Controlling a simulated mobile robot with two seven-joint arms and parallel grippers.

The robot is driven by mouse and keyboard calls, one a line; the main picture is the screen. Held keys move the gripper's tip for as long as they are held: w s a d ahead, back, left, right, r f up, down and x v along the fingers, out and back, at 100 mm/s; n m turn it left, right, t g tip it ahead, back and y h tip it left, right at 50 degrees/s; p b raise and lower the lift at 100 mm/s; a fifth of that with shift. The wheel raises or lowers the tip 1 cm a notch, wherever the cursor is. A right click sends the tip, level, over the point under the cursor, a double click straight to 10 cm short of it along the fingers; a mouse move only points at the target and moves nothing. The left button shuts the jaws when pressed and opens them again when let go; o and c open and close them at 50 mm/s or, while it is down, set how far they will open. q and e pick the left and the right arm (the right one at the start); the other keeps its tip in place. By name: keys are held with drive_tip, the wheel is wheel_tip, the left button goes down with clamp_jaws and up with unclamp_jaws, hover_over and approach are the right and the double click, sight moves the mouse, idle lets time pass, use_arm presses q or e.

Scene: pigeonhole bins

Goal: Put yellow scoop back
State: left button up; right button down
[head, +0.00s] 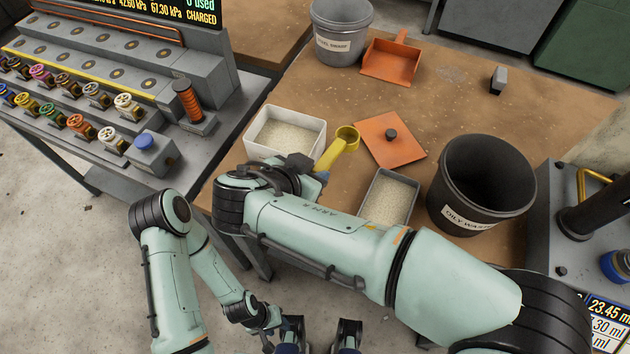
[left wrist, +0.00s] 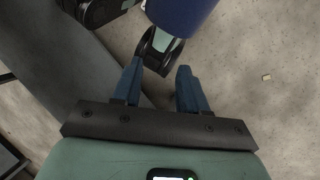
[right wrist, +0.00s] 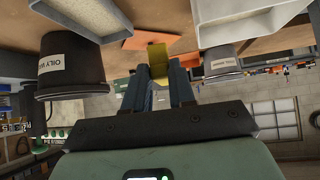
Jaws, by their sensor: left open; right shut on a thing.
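The yellow scoop (head: 335,155) is held by its handle in my right gripper (head: 318,174), tilted, with its cup up and to the right. In the head view it shows between the white bin (head: 321,140) of pale granules and the orange square lid (head: 405,150); its height above the table is hard to tell. The scoop also shows between the fingers in the right wrist view (right wrist: 158,62). A smaller grey bin (head: 366,192) of granules stands right of my right gripper. My left gripper (head: 318,345) is open and empty, low beside the table, over the floor.
A dark oily-waste bucket (head: 482,185) stands at the table's right. A grey bucket (head: 338,42) and an orange dustpan (head: 391,62) are at the back. A valve rack (head: 90,75) stands left. The table's back right is mostly clear, with one small dark block (head: 498,79).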

wheel_tip(320, 180, down, 10)
drive_tip(key=b, duration=0.7)
drive_tip(key=shift+d, duration=0.1)
use_arm(q)
wheel_tip(320, 180, down, 7)
drive_tip(key=w+t+b, duration=0.1)
drive_tip(key=w, duration=0.1)
drive_tip(key=shift+w, duration=0.2)
use_arm(e)
drive_tip(key=shift+f, duration=0.75)
use_arm(q)
drive_tip(key=shift+a, duration=0.1)
